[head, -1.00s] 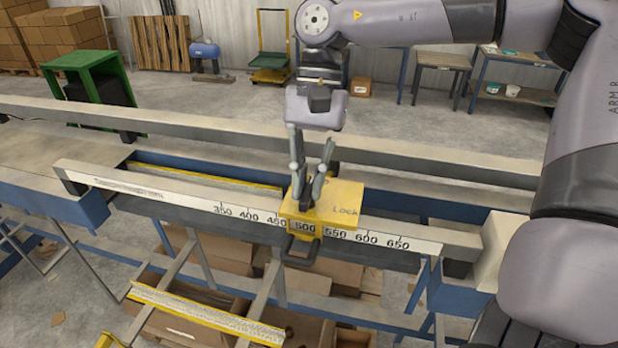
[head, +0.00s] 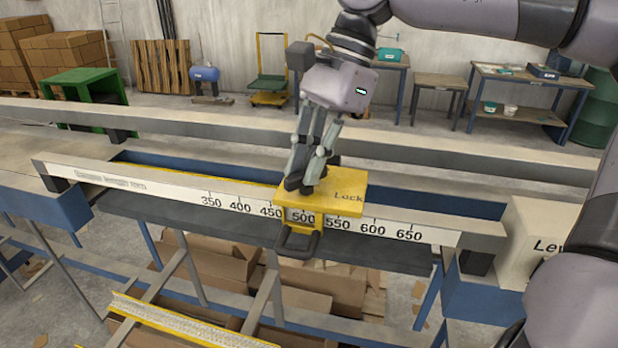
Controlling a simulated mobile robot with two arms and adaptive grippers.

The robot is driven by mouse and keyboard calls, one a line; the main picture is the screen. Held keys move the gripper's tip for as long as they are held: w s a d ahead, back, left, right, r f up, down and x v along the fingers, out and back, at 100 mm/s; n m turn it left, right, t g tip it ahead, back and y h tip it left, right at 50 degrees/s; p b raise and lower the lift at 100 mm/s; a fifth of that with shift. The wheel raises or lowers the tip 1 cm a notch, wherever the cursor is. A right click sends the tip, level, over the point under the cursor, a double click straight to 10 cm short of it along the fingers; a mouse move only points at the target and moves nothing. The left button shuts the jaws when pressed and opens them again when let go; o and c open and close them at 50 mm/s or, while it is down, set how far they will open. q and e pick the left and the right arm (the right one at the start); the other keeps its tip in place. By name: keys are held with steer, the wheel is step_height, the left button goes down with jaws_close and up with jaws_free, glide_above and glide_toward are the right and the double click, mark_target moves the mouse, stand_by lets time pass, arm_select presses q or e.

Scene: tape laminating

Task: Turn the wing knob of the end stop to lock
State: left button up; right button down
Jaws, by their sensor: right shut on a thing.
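My right gripper (head: 305,186) comes down from above onto the left part of the end stop's top. Its fingers are shut on the wing knob, which they almost wholly hide, so I cannot tell the knob's exact angle. My left gripper is not in view.
A long grey beam (head: 200,121) runs behind the rail. A pale box marked "Lev..." (head: 530,235) stands at the rail's right end. Cardboard boxes (head: 330,290) lie below. The air left of my gripper is clear.

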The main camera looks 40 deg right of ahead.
steer(key=m+t+b, duration=0.1)
steer(key=m+b, duration=0.1)
steer(key=m+t+b, duration=0.1)
steer(key=m+b, duration=0.1)
steer(key=m, duration=0.1)
steer(key=shift+s+f+m+h, duration=0.15)
steer(key=shift+m+h, duration=0.15)
steer(key=shift+s+m+t+h+b, duration=0.1)
steer(key=shift+m+t+h+b, duration=0.25)
steer(key=shift+m+b, duration=0.5)
steer(key=shift+m+t+h+b, duration=0.15)
steer(key=shift+m+t+b, duration=0.3)
steer(key=shift+m, duration=0.8)
steer(key=shift+a+r, duration=0.1)
steer(key=shift+r, duration=0.1)
steer(key=c, duration=1.6)
jaws_free()
steer(key=shift+c, duration=0.2)
steer(key=v, duration=1.2)
steer(key=shift+a+f, duration=0.1)
